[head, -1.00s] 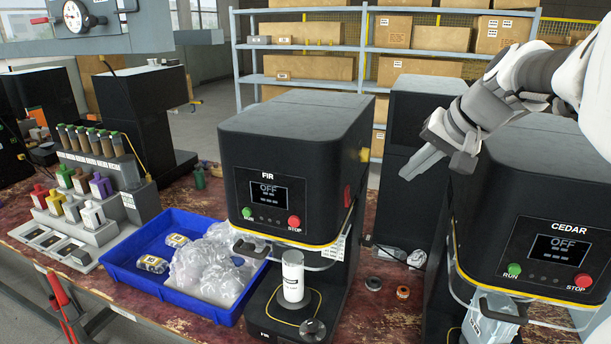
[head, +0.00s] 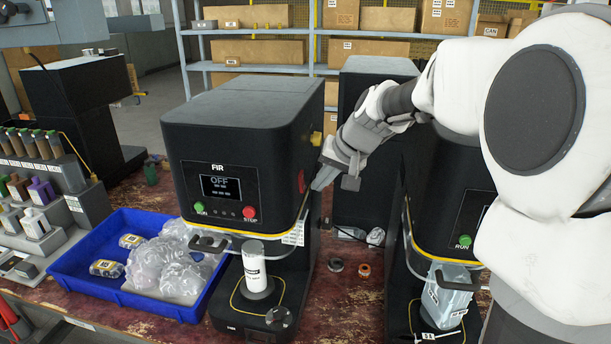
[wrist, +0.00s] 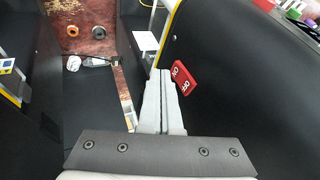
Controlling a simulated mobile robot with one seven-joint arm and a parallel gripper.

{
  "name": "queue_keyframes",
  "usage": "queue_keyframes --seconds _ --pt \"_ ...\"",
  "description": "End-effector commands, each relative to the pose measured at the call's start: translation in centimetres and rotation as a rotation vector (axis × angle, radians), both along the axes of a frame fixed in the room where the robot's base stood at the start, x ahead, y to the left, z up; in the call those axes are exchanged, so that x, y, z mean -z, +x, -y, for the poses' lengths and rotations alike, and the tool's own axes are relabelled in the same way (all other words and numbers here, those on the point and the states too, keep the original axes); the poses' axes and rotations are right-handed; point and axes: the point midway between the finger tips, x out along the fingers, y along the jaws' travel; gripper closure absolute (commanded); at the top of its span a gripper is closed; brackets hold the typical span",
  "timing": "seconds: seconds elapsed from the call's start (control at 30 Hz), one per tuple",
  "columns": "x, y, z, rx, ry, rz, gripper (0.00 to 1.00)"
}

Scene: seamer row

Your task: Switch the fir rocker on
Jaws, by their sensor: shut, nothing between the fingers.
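The FIR machine (head: 235,150) is a black seamer with its screen (head: 221,187) reading OFF. Its rocker, a red switch (wrist: 183,77) with white marks, is on the machine's side wall in the wrist view. In the head view the red rocker (head: 301,181) shows at the machine's right side. My gripper (head: 318,186) is shut and empty, just right of that side. In the wrist view the shut fingers (wrist: 165,75) point forward, just left of the rocker. I cannot tell whether they touch it.
The CEDAR machine (head: 450,205) stands close on the right, partly hidden by my arm. A white can (head: 254,266) stands on the FIR machine's base. A blue tray (head: 72,262) with bagged items lies to the left. Two small rings (head: 364,270) lie on the bench between the machines.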

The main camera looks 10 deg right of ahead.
Motion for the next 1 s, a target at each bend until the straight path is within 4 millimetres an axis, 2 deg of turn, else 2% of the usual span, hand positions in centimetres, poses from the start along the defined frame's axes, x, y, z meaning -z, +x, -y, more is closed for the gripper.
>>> queue_keyframes --seconds 0.2,0.57,0.8,1.0 --pt "0.1 0.5 -1.3 0.001 0.000 -0.001 1.00" --pt "0.2 0.6 -1.4 0.001 0.000 -0.001 1.00" --pt "1.2 0.8 -2.1 -0.001 0.000 -0.001 1.00" --pt "1.0 0.8 -1.9 0.000 0.001 -0.001 1.00"
